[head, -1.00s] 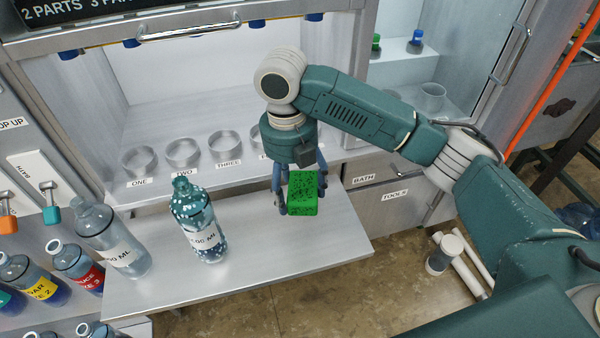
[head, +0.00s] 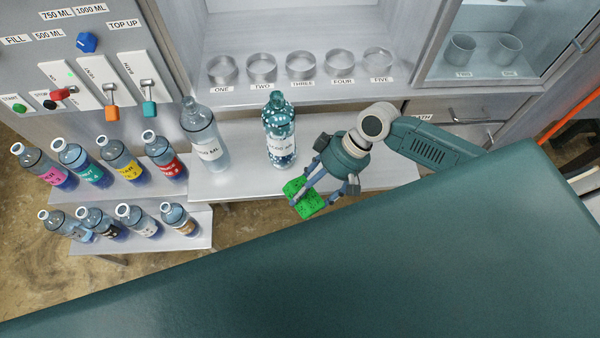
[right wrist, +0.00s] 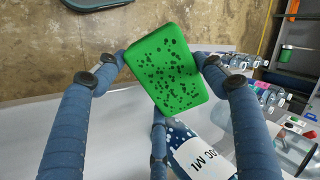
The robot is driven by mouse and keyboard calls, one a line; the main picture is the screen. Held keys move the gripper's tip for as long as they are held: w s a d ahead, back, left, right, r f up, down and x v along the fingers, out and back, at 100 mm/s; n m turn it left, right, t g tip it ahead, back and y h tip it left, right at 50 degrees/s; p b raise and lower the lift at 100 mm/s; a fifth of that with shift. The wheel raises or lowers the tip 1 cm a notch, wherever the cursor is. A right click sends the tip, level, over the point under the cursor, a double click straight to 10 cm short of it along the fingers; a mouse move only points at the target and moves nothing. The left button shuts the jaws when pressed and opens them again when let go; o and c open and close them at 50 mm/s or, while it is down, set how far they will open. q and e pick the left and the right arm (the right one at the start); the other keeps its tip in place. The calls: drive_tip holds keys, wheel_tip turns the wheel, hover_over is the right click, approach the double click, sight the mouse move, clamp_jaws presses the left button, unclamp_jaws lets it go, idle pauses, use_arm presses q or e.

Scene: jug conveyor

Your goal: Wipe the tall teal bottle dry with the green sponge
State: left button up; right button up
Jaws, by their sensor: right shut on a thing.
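The tall teal bottle (head: 279,130) stands upright on the metal shelf. It is speckled with pale droplets and has a white label. My right gripper (head: 316,192) is shut on the green sponge (head: 303,198), to the right of the bottle and nearer the shelf's front edge. In the right wrist view the sponge (right wrist: 167,70) sits between the blue fingers, and the speckled bottle (right wrist: 200,152) shows beyond it, partly hidden by a finger. A gap shows between sponge and bottle in the head view. My left gripper is not in view.
A clear bottle (head: 205,140) stands left of the teal one on the shelf (head: 235,184). Several labelled bottles (head: 122,165) fill lower racks at left. Ring holders (head: 300,66) line the back. A large teal part of my own body covers the lower right.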

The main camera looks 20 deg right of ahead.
sight(304, 178)
drive_tip(key=shift+s+f+m+t, duration=0.15)
drive_tip(key=shift+m+t, duration=0.15)
drive_tip(key=shift+m, duration=0.1)
drive_tip(key=shift+w+a, duration=0.1)
drive_tip(key=shift+w, duration=0.1)
drive_tip(key=w+b, duration=0.3)
drive_tip(key=w, duration=0.1)
drive_tip(key=shift+w+f+b, duration=0.1)
drive_tip(key=shift+f+b, duration=0.1)
drive_tip(key=shift+b, duration=0.2)
drive_tip(key=shift+w+d+r+b, duration=0.1)
drive_tip(key=shift+w+b, duration=0.2)
drive_tip(key=shift+w, duration=0.15)
drive_tip(key=shift+w+d+r+b, duration=0.1)
drive_tip(key=shift+w+b, duration=0.2)
drive_tip(key=shift+w, duration=0.15)
